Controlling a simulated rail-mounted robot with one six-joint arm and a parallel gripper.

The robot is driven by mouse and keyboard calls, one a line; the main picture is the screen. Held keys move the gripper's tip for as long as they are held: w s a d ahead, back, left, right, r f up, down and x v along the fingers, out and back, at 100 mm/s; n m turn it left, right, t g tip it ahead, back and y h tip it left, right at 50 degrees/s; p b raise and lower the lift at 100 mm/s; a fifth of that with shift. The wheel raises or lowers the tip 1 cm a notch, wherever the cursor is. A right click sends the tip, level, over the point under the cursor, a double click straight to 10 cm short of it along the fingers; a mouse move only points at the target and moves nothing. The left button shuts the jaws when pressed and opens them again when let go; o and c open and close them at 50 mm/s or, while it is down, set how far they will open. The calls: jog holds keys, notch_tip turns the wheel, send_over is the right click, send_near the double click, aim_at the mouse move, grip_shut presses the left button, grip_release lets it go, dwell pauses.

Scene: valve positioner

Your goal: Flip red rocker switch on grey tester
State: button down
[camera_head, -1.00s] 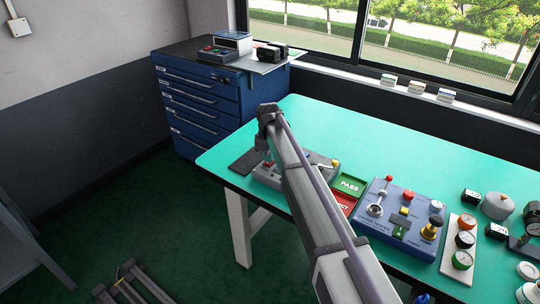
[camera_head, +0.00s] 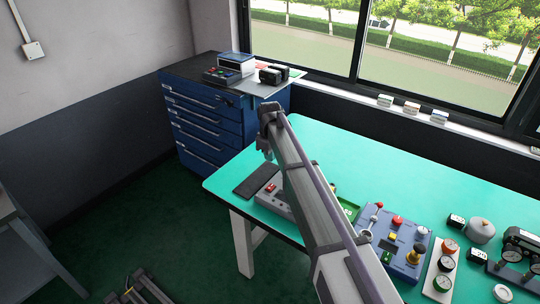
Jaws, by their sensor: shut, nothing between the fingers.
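The grey tester (camera_head: 276,202) lies near the left front edge of the green table, partly hidden behind my arm. Its red rocker switch (camera_head: 271,188) shows on the left part of its top. My gripper (camera_head: 267,157) is shut and empty, pointing down above and just behind the switch in the picture. It looks apart from the switch, but the exact height gap is hard to judge. Which way the rocker is tipped is too small to tell.
A dark mat (camera_head: 254,181) lies left of the tester. A blue control box (camera_head: 377,247) with knobs and levers, a white gauge panel (camera_head: 430,282) and small valve parts stand to the right. The table's back left (camera_head: 330,150) is clear. A blue drawer cabinet (camera_head: 205,125) stands behind.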

aim_at(272, 185)
jog(key=shift+r, duration=0.15)
jog(key=shift+w, duration=0.1)
jog(key=shift+w+d, duration=0.35)
jog(key=shift+w, duration=0.15)
notch_tip(272, 185, down, 14)
jog(key=b, duration=1.4)
